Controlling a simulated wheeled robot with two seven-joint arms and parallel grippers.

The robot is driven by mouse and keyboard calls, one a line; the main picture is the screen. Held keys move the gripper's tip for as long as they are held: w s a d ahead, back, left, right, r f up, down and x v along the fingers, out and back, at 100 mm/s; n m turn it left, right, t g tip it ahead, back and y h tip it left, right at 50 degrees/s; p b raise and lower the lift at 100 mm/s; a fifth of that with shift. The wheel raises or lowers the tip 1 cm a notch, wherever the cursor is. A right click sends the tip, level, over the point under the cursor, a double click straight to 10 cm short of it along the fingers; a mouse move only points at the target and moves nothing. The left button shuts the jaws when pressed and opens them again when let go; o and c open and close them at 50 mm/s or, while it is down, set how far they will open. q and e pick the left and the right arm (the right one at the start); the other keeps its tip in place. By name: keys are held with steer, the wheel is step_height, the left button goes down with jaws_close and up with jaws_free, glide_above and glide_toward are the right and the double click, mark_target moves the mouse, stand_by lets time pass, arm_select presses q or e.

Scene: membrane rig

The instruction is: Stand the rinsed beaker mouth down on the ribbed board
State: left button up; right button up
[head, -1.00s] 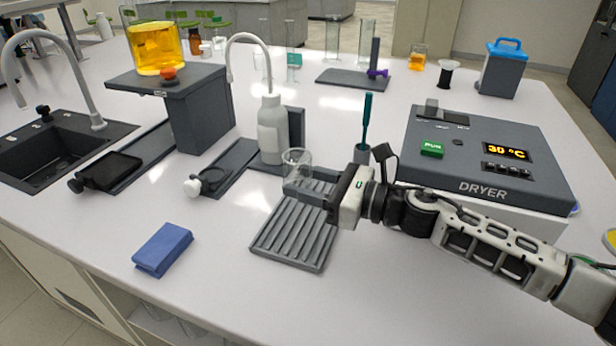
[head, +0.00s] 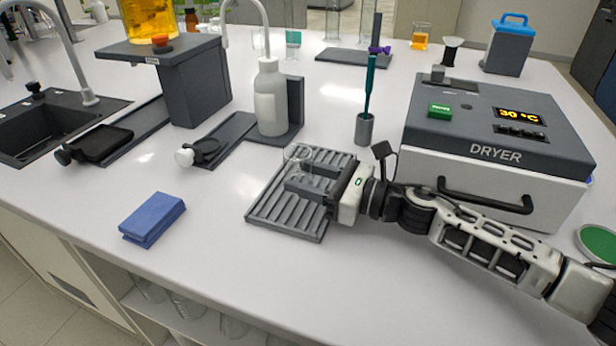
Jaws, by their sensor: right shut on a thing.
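The clear glass beaker (head: 298,154) is faint in the head view, over the far left part of the ribbed board. My right gripper (head: 297,177) reaches in from the right and is shut on it. A round end of the beaker faces up toward the camera; I cannot tell whether that is its mouth or its base. The grey ribbed board (head: 285,225) lies flat on the white bench below the gripper. The fingers hide the beaker's lower part, so I cannot tell whether it touches the board. My left gripper is not in view.
A white wash bottle (head: 271,98) on a dark stand is behind the board. A grey cup (head: 364,128) with a teal-handled tool stands behind right. The dryer (head: 495,150) is at right. A blue folded cloth (head: 152,219) lies at left, with clear bench between it and the board.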

stand_by(0.4)
steer(key=shift+f+b, duration=0.4)
steer(key=shift+f+b, duration=0.3)
steer(key=shift+f, duration=0.05)
stand_by(0.3)
steer(key=o, duration=1.1)
